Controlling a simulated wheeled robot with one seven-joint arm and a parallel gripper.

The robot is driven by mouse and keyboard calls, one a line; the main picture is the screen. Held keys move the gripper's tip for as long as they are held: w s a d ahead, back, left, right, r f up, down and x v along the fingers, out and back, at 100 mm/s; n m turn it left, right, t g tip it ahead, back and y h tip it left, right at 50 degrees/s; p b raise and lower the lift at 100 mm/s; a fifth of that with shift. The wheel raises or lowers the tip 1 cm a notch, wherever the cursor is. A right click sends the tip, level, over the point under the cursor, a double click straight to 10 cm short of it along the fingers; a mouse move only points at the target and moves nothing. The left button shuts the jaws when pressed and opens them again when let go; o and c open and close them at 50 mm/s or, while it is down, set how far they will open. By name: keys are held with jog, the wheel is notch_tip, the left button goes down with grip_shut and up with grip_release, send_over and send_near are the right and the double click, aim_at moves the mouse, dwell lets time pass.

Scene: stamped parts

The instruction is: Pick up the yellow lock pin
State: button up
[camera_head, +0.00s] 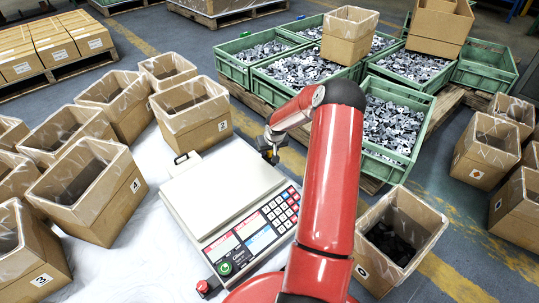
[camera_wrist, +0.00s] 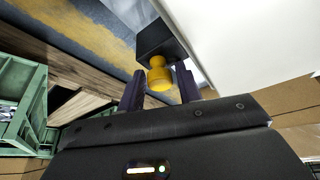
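The yellow lock pin (camera_wrist: 159,75) shows in the wrist view as a short, rounded yellow knob against a black block (camera_wrist: 161,40). My gripper (camera_wrist: 160,88) has its two dark fingers apart, one on each side of the knob. I see no clear grip on it, and contact is hard to judge. In the head view my gripper (camera_head: 268,152) is small and dark at the end of the red arm, by the far right corner of the scale (camera_head: 222,190). The pin cannot be made out clearly there.
Open cardboard boxes (camera_head: 88,190) crowd the white table left of the scale. Green crates (camera_head: 394,128) of metal parts stand on a pallet beyond my arm. Another open box (camera_head: 398,240) with dark parts is at the right. Floor shows between table and pallet.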

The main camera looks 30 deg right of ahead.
jog(key=c, duration=0.7)
jog(key=shift+r, duration=0.1)
